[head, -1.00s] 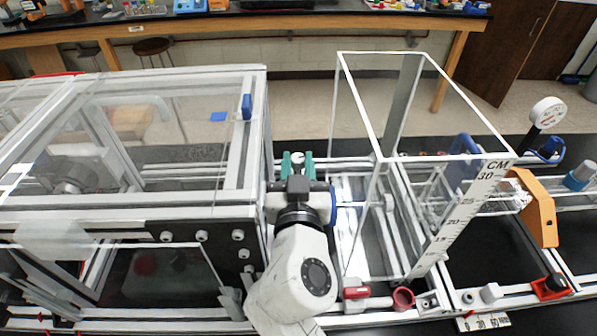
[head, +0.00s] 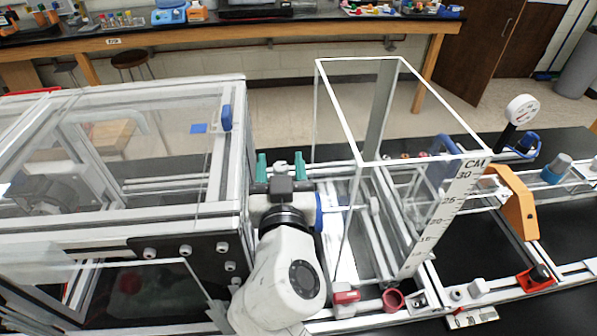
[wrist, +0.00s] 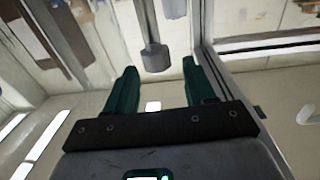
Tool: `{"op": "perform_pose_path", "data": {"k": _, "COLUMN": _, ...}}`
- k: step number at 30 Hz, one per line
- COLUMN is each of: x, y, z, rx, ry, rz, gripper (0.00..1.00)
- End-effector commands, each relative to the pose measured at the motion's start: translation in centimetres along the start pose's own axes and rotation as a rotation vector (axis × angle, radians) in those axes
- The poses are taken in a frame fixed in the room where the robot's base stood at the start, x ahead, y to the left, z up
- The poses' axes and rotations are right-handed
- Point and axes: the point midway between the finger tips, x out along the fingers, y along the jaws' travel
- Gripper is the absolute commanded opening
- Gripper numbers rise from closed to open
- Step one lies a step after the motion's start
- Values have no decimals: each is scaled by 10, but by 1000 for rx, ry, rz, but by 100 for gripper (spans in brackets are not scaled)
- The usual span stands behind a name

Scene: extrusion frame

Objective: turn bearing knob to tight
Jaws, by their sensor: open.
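My gripper (head: 281,168) is open, its two green fingers spread apart, beside the right end of the clear enclosure. In the wrist view, the fingers (wrist: 160,76) stand wide with an empty gap. A grey knob on a stem (wrist: 155,58) shows just beyond the gap, roughly between the fingertips; I cannot tell how far away it is. In the head view, a small pale knob (head: 281,166) shows between the fingers, partly hidden by the gripper. It may be the bearing knob, but no marking for tight is readable.
The framed clear enclosure (head: 120,215) is close on the left. A clear open box (head: 345,120) with a centimetre scale (head: 452,205) stands close on the right. An orange bracket (head: 517,205) and a round dial (head: 521,109) are farther right. A red ring (head: 393,300) lies in front.

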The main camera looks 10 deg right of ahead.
Motion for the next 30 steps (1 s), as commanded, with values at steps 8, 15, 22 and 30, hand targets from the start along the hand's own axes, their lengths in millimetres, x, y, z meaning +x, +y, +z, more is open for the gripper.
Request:
{"op": "perform_pose_path", "data": {"k": 8, "x": -29, "y": 6, "z": -49, "rx": 5, "ry": 4, "rz": -3, "gripper": 54}}
{"op": "perform_pose_path", "data": {"k": 15, "x": -68, "y": 16, "z": -82, "rx": 4, "ry": 3, "rz": -5, "gripper": 54}}
{"op": "perform_pose_path", "data": {"k": 22, "x": -110, "y": 26, "z": -101, "rx": 3, "ry": 1, "rz": -6, "gripper": 54}}
{"op": "perform_pose_path", "data": {"k": 30, "x": -134, "y": 33, "z": -113, "rx": 1, "ry": -1, "rz": -3, "gripper": 54}}
